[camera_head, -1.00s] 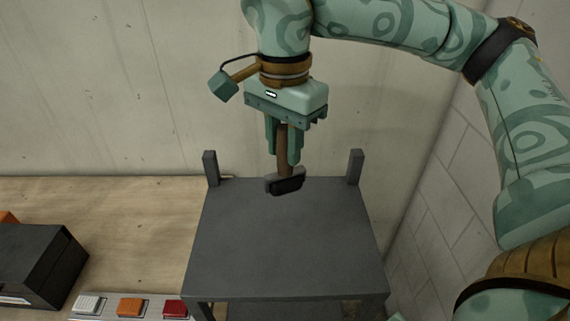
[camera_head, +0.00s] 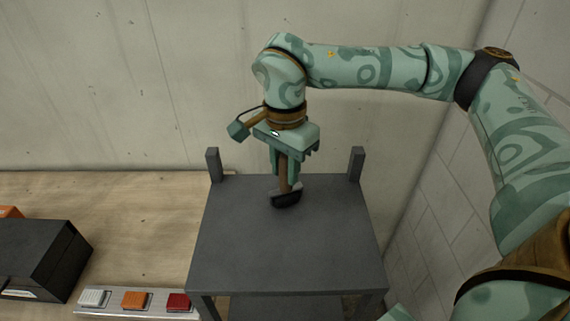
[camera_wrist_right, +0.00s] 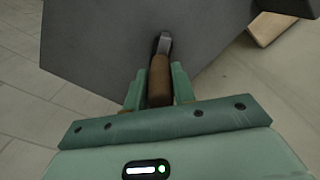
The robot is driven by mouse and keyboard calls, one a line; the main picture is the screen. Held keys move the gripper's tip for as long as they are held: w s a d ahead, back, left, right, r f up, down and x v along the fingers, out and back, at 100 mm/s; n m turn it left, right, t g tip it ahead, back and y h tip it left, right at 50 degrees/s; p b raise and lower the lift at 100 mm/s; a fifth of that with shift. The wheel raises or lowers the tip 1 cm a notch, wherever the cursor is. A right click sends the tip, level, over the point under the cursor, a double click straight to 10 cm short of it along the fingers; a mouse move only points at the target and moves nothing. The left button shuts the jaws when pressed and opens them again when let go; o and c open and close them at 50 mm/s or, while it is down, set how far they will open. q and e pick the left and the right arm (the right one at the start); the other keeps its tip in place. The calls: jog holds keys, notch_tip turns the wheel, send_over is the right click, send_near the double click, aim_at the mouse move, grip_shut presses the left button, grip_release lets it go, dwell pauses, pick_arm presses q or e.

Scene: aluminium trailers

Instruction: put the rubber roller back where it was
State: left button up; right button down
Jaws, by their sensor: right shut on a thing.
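The rubber roller (camera_head: 286,199) has a brown handle and a black head. My right gripper (camera_head: 284,176) is shut on its handle and holds it upright, head down, over the back part of a dark grey table (camera_head: 285,250). The head is at or just above the tabletop; I cannot tell whether it touches. In the right wrist view the brown handle (camera_wrist_right: 160,80) sits between the fingers (camera_wrist_right: 158,92), with a grey metal part of the head beyond it. My left gripper is not in view.
Two short grey posts (camera_head: 213,164) (camera_head: 356,163) rise at the table's back corners. A black box (camera_head: 40,258) and a strip with white, orange and red buttons (camera_head: 136,301) lie on the wooden bench at left. A wall stands close behind. Most of the tabletop is bare.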

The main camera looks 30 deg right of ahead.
jog(key=c, duration=1.1)
grip_release()
jog(key=shift+c, duration=0.2)
notch_tip(320, 180, up, 12)
jog(key=shift+r, duration=0.2)
